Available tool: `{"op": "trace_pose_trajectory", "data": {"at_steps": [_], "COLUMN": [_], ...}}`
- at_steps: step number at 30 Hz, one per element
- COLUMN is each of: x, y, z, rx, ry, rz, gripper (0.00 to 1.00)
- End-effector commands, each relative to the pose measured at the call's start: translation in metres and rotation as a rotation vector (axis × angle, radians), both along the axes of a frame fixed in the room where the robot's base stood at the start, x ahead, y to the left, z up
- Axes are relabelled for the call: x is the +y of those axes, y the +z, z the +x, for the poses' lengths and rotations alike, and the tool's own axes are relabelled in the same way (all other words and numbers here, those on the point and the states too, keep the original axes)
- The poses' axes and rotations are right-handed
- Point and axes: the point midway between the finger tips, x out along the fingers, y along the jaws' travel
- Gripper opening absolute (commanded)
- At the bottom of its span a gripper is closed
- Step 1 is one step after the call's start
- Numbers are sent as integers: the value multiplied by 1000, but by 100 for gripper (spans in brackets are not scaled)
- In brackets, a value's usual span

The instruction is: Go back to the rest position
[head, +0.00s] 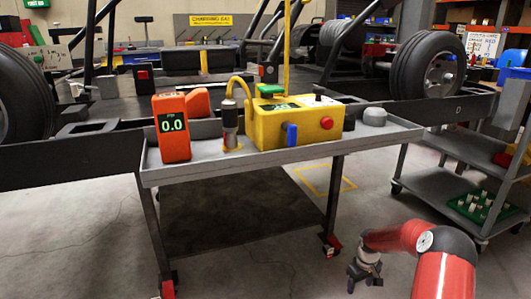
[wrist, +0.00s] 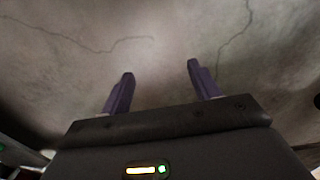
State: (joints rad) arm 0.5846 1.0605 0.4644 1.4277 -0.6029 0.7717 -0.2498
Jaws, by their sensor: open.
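My gripper (head: 366,277) hangs low over the concrete floor at the lower right of the head view, at the end of my red arm. It points down and is apart from the cart and its tray. In the wrist view my gripper (wrist: 160,85) has its two purple fingers spread wide, with only cracked bare floor beyond them. It is open and holds nothing.
A grey tray cart (head: 290,160) carries an orange meter (head: 172,128) reading 0.0, a yellow box (head: 297,125) and a grey knob-like piece (head: 375,117). A grey trolley (head: 440,165) with a green tray (head: 483,207) stands right. Floor between them is clear.

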Motion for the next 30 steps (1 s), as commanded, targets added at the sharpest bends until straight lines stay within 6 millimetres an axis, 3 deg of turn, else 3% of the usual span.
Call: {"op": "trace_pose_trajectory", "data": {"at_steps": [11,17,24,30], "x": [19,41,81,111], "y": [81,154,271,343], "z": [-7,-23,-79,-143], "rx": [-27,-59,-138,-219], "ry": [5,-7,-62,-132], "rz": [-62,-111,-172,-175], "gripper": [62,62,62,62]}}
